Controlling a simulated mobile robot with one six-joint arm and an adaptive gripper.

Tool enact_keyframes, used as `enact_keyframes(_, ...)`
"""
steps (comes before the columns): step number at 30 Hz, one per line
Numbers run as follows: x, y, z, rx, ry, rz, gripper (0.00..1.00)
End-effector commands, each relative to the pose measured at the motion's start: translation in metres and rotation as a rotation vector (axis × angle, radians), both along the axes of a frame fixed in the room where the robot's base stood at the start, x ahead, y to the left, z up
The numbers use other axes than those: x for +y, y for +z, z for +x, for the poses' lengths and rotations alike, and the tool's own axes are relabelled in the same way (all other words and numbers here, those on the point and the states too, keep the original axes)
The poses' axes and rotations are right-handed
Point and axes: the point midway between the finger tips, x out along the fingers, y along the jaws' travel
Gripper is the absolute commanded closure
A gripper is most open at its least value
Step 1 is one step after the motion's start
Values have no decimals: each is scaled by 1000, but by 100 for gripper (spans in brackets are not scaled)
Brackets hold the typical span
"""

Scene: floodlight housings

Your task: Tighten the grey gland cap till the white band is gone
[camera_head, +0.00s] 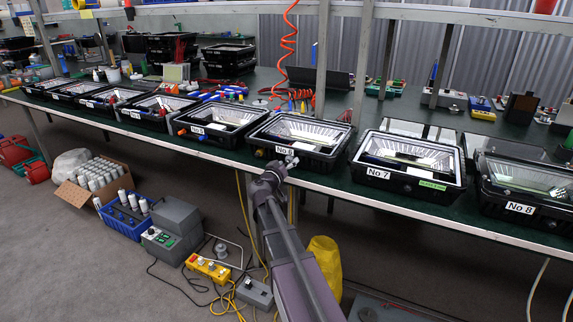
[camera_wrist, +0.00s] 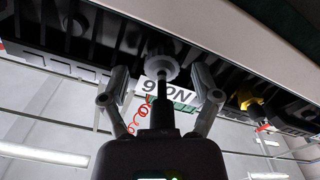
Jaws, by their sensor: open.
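My gripper (camera_head: 282,166) is in front of the floodlight housing marked No 6 (camera_head: 301,139) in the head view. In the wrist view my gripper (camera_wrist: 160,76) is open, with one finger on each side of the grey gland cap (camera_wrist: 161,67). The cap sits on the dark housing wall, and a black cable runs from it toward my palm. A gap shows between the cap and each finger. The No 6 label (camera_wrist: 170,94) appears upside down behind. The head view hides the cap behind my gripper.
A yellow gland (camera_wrist: 248,100) is on the same housing, right of my fingers in the wrist view. Housings No 5 (camera_head: 218,121) and No 7 (camera_head: 407,163) stand on either side along the bench edge. A yellow bag (camera_head: 326,262) and a yellow box (camera_head: 207,268) are below.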

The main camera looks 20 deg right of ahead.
Motion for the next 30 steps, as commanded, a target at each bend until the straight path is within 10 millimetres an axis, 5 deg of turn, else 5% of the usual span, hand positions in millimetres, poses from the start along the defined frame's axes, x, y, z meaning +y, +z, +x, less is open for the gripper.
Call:
enact_keyframes(14,14,0,-11,0,3,0,20)
enact_keyframes(30,77,0,-62,0,2,0,20)
